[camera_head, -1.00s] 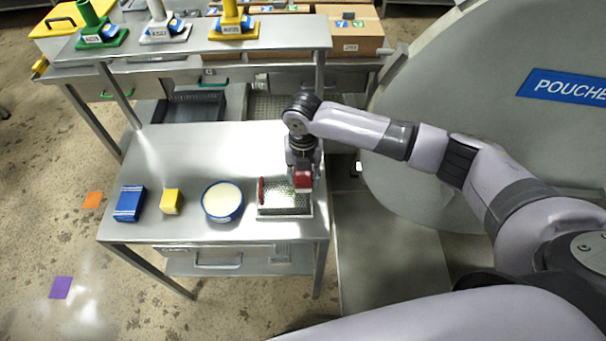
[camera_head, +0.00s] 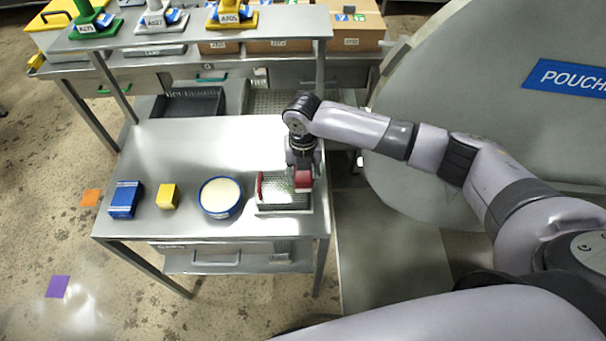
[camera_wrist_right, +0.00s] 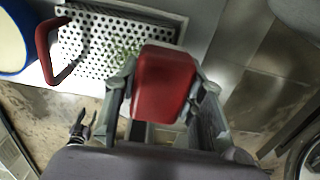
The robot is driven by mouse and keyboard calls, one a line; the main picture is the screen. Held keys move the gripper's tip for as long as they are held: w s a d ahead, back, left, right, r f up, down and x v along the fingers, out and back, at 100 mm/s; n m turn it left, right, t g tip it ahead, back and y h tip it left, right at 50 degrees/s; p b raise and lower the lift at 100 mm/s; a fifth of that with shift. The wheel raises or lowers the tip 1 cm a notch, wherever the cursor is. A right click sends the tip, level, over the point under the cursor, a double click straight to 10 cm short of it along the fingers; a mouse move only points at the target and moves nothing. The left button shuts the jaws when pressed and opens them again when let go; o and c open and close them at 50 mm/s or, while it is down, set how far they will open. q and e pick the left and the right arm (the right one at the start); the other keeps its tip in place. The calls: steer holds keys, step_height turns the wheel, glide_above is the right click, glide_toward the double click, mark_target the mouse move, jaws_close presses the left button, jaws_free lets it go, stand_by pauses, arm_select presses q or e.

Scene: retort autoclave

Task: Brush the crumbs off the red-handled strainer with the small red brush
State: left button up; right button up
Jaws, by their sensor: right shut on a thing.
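The strainer (camera_head: 283,204) is a perforated metal tray with a red handle at its left, near the front right of the steel table. In the right wrist view the strainer (camera_wrist_right: 93,42) shows its red handle (camera_wrist_right: 48,50) and greenish crumbs (camera_wrist_right: 125,52) on the holes, close to the brush. My right gripper (camera_head: 303,172) is shut on the small red brush (camera_head: 303,180), over the strainer's right part. The brush (camera_wrist_right: 163,84) sits between the fingers in the right wrist view; its bristles are hidden, so contact cannot be told. My left gripper is out of view.
Left of the strainer on the table (camera_head: 200,140) stand a blue-rimmed round bowl (camera_head: 221,196), a yellow block (camera_head: 168,196) and a blue box (camera_head: 126,199). The table's back half is mostly clear. A large grey door with a blue sign (camera_head: 568,77) stands at the right.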

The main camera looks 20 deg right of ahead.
steer(key=shift+f+b, duration=0.5)
steer(key=shift+f, duration=0.45)
